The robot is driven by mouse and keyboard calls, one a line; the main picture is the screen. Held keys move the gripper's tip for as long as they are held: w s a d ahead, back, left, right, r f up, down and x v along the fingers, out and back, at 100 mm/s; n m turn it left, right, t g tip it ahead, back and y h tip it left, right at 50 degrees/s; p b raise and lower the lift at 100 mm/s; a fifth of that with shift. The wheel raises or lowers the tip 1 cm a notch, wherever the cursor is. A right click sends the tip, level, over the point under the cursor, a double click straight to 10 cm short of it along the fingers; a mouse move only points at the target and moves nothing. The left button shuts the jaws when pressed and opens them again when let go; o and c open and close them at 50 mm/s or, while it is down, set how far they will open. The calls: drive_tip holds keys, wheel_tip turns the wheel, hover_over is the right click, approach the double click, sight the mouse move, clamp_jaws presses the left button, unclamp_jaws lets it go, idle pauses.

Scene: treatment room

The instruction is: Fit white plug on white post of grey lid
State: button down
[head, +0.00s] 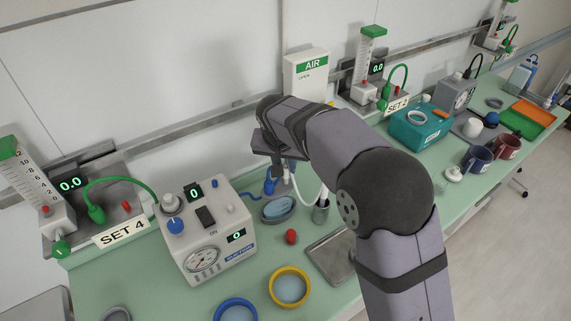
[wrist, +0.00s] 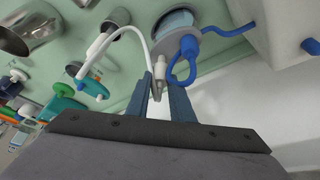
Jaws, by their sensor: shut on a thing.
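My gripper (head: 280,160) reaches down over the grey lid, its jaws shut on the white plug (wrist: 158,70). In the wrist view, the plug is between the fingertips (wrist: 160,88), on the end of a curved white tube (wrist: 125,30). The grey lid (wrist: 170,46) is just beyond the fingertips, on a round jar (head: 278,209). A blue elbow (wrist: 189,47) with a blue hose stands on the lid beside the plug. The white post is not clearly seen; the plug and fingers cover that area. I cannot tell whether the plug touches the post.
A grey cup (head: 321,211) stands right of the jar. The suction unit (head: 205,232) stands to the left. A red ball-like thing (head: 291,237), a yellow-rimmed dish (head: 290,286) and a metal tray (head: 333,256) lie in front. The wall is close behind.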

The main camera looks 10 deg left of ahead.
drive_tip(key=shift+f+b, duration=1.15)
drive_tip(key=shift+f, duration=0.3)
idle(1.2)
drive_tip(key=c, duration=1.5)
unclamp_jaws()
drive_tip(key=shift+r, duration=0.1)
drive_tip(key=shift+r+p, duration=2.65)
drive_tip(key=shift+r, duration=0.75)
